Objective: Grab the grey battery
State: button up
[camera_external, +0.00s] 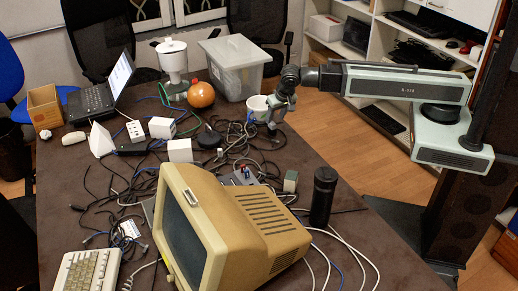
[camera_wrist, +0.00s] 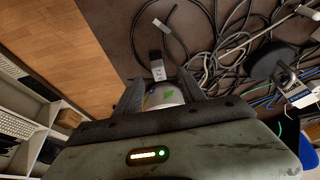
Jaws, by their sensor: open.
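A small grey-green block (camera_external: 290,181) stands on the brown table behind the old beige monitor; it may be the grey battery, but I cannot tell for sure. My gripper (camera_external: 276,118) is above the table's right side, farther back than this block and clearly apart from it. It is open. In the wrist view, my gripper's two dark fingers (camera_wrist: 160,92) stand apart, with a white mug (camera_wrist: 163,95) with a green mark showing between them. The mug also shows beside my gripper in the external view (camera_external: 257,105). I cannot tell whether they touch.
Tangled cables (camera_external: 235,140) cover the middle of the table. The beige monitor (camera_external: 240,225) fills the front, with a black cylinder (camera_external: 322,195) at its right. The table's right front is mostly bare.

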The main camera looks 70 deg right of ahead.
aim_at(273, 124)
jog(key=b+x, duration=0.7)
jog(key=shift+w+d+f, duration=0.1)
jog(key=shift+d+f, duration=0.15)
jog(key=shift+f, duration=0.1)
jog(key=shift+r, duration=0.15)
grip_shut()
